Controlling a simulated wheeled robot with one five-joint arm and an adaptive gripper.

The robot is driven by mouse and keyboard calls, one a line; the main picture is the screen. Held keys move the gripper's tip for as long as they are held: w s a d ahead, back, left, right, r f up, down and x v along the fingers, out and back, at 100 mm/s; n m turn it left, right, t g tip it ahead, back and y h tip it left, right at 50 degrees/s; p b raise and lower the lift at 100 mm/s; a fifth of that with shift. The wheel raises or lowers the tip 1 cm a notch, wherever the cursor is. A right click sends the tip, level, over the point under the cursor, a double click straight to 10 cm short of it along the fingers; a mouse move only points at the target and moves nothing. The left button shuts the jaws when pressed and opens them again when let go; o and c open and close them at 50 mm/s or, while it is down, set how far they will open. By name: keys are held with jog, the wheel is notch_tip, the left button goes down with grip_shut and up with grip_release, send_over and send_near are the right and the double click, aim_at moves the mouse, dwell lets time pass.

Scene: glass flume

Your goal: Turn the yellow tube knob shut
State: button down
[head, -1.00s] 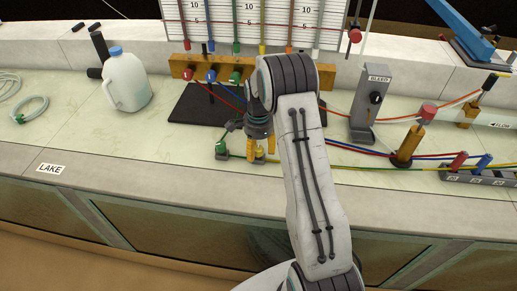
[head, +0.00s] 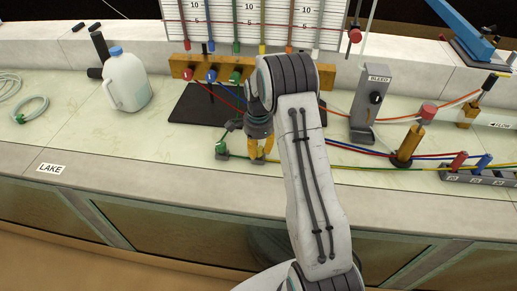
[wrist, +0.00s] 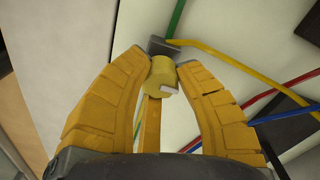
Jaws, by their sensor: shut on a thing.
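The yellow tube knob (wrist: 161,76) is a short yellow cylinder with a pale patch on its end, seen between my fingertips in the wrist view. A grey block (wrist: 158,45) sits just beyond it, with a yellow tube (wrist: 225,58) running off to the right. My gripper (wrist: 163,62) has yellow ribbed fingers, shut on the knob from both sides. In the head view my gripper (head: 262,155) points down at the bench near its front edge. The knob is largely hidden there by the fingers.
A green knob (head: 222,149) stands close to the left of my gripper. Red, blue and yellow tubes run right toward an orange post (head: 408,146) and a grey clamp rack (head: 480,175). A grey BLEED stand (head: 368,103) and a white jug (head: 127,80) are farther off.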

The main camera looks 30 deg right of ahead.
jog(key=n+b, duration=0.1)
jog(key=n, duration=0.4)
jog(key=shift+f+n, duration=0.15)
jog(key=shift+n, duration=0.25)
jog(key=n+b, duration=0.1)
jog(key=n, duration=0.5)
jog(key=n+b, duration=0.1)
jog(key=n, duration=0.5)
jog(key=shift+n, duration=0.3)
jog(key=n, duration=0.5)
jog(key=shift+n, duration=0.4)
jog(key=shift+a, duration=0.1)
jog(key=c, duration=0.9)
grip_release()
jog(key=shift+o, duration=0.2)
